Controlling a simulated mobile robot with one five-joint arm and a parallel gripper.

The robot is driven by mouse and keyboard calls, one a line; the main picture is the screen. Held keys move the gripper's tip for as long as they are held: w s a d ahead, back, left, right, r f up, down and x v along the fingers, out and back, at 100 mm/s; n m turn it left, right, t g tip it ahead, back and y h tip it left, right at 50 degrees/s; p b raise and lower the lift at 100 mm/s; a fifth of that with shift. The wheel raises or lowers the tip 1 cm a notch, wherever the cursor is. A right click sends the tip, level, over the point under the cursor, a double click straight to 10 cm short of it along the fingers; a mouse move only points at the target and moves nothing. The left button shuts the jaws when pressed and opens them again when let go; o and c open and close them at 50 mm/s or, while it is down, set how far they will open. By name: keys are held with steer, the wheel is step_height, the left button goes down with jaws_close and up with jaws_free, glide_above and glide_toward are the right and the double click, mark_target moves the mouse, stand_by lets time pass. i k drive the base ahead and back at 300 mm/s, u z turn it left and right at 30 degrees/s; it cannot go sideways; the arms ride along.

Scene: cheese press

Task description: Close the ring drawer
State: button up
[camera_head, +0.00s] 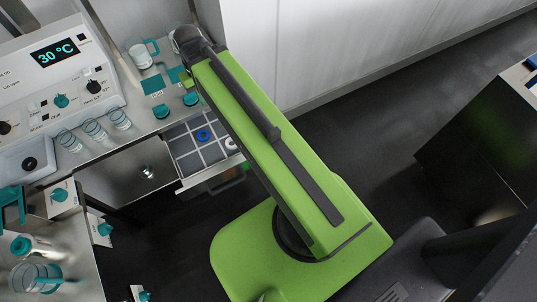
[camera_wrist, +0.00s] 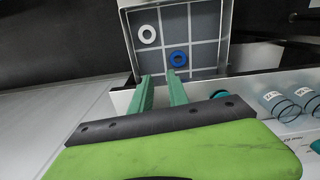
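The ring drawer (camera_head: 208,177) stands pulled out from under the counter in the head view. It is a light, shallow drawer with a grey floor divided into compartments. A blue ring (camera_head: 203,135) and a white ring (camera_head: 231,144) lie in separate compartments. The wrist view also shows the drawer (camera_wrist: 128,42), with the white ring (camera_wrist: 147,33) and the blue ring (camera_wrist: 179,58). My gripper (camera_wrist: 160,77) has two green fingers, apart and with nothing between them. The fingertips overlap the drawer's near edge in the wrist view; I cannot tell whether they touch.
A white wall (camera_head: 300,50) rises close to the right of my arm. Dark floor (camera_head: 385,165) lies open farther right.

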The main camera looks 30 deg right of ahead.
mark_target(200, 167)
steer(key=z, duration=0.35)
steer(key=k, duration=1.85)
steer(key=u, duration=1)
steer(key=i, duration=1)
